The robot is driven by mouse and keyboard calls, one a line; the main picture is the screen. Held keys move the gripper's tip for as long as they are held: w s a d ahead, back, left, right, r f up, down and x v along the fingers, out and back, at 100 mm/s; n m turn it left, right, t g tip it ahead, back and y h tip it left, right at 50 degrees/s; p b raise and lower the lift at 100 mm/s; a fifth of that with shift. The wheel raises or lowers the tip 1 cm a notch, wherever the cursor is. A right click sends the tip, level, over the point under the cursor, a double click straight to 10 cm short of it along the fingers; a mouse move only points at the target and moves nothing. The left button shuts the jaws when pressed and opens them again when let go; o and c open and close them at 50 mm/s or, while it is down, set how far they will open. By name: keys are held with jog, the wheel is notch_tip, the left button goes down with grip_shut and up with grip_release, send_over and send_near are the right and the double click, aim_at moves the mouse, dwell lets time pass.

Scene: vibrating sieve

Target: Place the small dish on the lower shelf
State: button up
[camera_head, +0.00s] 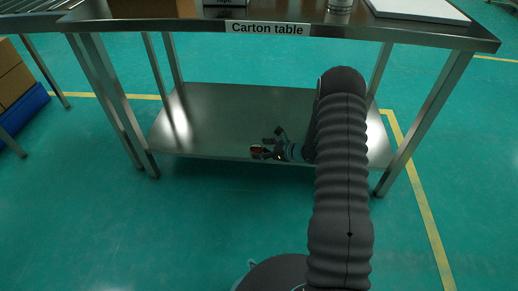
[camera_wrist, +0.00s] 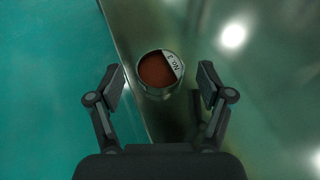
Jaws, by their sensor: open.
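The small dish (camera_wrist: 160,94) is round, with a reddish-brown content and a white label reading "No.3". In the wrist view it lies between and slightly ahead of the two open fingers of my gripper (camera_wrist: 161,85), with a gap on each side. In the head view the dish (camera_head: 257,150) is at the front edge of the lower shelf (camera_head: 225,105), just left of my gripper (camera_head: 268,148). The shelf is a shiny metal board under the table. I cannot tell whether the dish's whole base rests on it.
The tabletop (camera_head: 350,30) above carries a "Carton table" label (camera_head: 267,29), a brown box (camera_head: 150,8), a can (camera_head: 340,5) and a white flat item (camera_head: 415,9). Table legs (camera_head: 425,115) stand at the corners. The shelf behind and left of the dish is clear.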

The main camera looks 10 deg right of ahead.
jog(key=v, duration=1)
jog(key=s+a+r+n+g+h, duration=0.1)
jog(key=s+a+r+n+g, duration=0.1)
jog(key=s+a+r+n, duration=0.45)
jog(key=s+a+r+n+g, duration=0.1)
jog(key=s+r+n+g, duration=0.15)
jog(key=r, duration=0.65)
jog(key=s+a+r+n+g+h, duration=0.1)
jog(key=s+a+r+n+g, duration=0.1)
jog(key=s+a+r+n, duration=0.45)
jog(key=s+d+r+n+t+h, duration=0.1)
jog(key=s+r+n+h, duration=0.3)
jog(key=s, duration=0.4)
jog(key=s+d+r+n+t+h, duration=0.2)
jog(key=s+d+r+n+h, duration=0.2)
jog(key=s+r, duration=0.5)
jog(key=shift+d+r+n+p, duration=0.2)
jog(key=shift+n+p, duration=0.2)
jog(key=shift+n, duration=0.85)
